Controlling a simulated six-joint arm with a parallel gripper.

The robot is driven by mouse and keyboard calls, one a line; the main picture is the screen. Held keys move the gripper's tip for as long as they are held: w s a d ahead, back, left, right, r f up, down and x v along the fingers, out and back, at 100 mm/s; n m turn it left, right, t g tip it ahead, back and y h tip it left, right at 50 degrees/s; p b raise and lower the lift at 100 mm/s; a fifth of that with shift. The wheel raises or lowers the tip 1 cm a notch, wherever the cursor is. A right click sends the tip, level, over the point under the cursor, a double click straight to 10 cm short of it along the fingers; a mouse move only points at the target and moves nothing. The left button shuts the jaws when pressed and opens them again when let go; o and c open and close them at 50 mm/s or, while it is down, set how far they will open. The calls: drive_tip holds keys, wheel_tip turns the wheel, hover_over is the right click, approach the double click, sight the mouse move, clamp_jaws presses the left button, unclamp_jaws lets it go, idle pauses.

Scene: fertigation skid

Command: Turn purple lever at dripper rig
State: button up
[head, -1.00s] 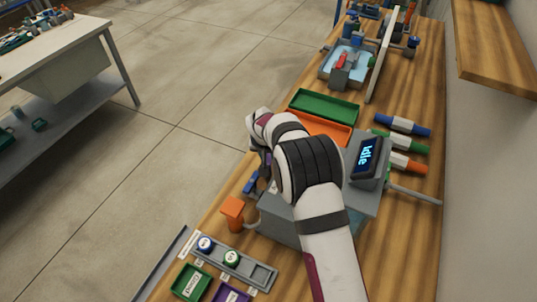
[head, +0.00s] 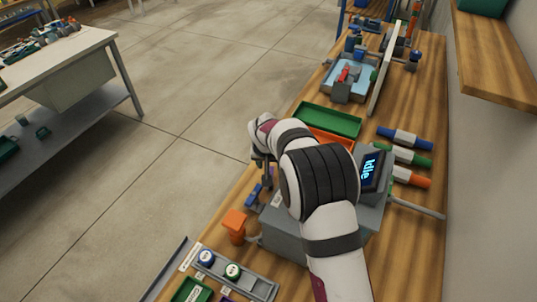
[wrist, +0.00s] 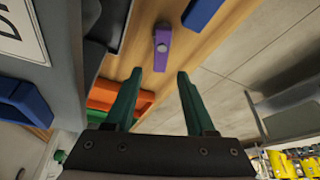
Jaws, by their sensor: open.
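The purple lever (wrist: 162,45) shows in the wrist view as a short bar with a grey round button on it. It lies just beyond my gripper (wrist: 160,72), roughly in line with the gap between the green fingertips. The fingers are apart with nothing between them. I cannot tell how far the lever is from the tips in depth. In the head view my arm hides most of the lever area; only a small purple patch (head: 271,171) shows beside my wrist.
A blue lever (wrist: 203,12) is close by. The rig's grey box (head: 287,238) carries a display reading Idle (head: 372,171). Green (head: 331,120) and orange trays lie behind. Open floor is left of the bench.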

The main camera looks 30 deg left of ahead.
drive_tip(key=v, duration=1.2)
drive_tip(key=shift+r, duration=0.25)
idle(1.5)
idle(2.1)
drive_tip(key=x, duration=1.5)
drive_tip(key=shift+s+f, duration=0.25)
drive_tip(key=shift+f, duration=0.2)
drive_tip(key=shift+c, duration=0.2)
clamp_jaws()
